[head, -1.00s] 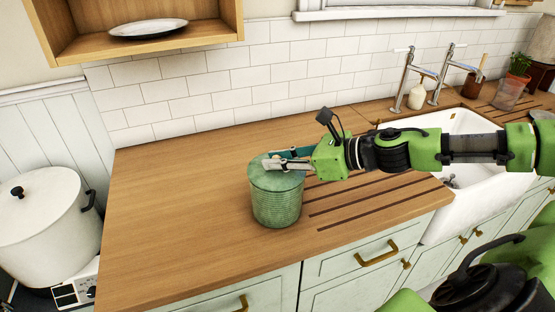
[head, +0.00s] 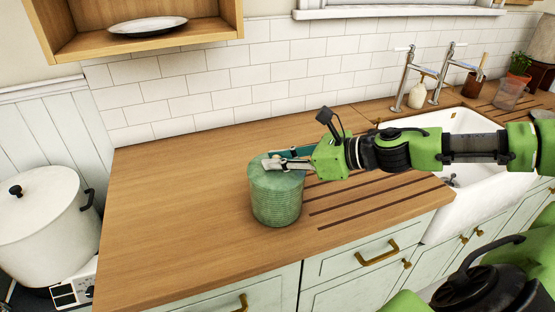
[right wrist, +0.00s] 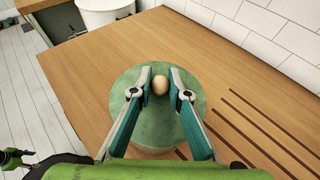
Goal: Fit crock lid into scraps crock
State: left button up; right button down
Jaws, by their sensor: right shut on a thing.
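The scraps crock (head: 277,207) is a ribbed green cylinder standing upright on the wooden counter in the head view. The round green crock lid (head: 260,178) lies about level over its mouth; I cannot tell whether it is fully seated. My right gripper (head: 270,164) reaches in from the right, low over the lid. In the right wrist view its two fingers are shut on the lid's tan knob (right wrist: 160,85), with the green lid (right wrist: 155,135) below. The lid hides the inside of the crock. My left gripper is not clearly in view.
The wooden counter (head: 170,210) is clear left of the crock. Drain grooves and a white sink (head: 465,140) with taps lie to the right. A white lidded pot (head: 45,235) stands at far left. A shelf with a plate (head: 148,27) hangs above.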

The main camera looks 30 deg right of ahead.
aim_at(278, 156)
jog(key=c, duration=1.3)
grip_release()
jog(key=shift+r, duration=0.15)
jog(key=shift+r+p, duration=3.25)
jog(key=shift+r, duration=0.65)
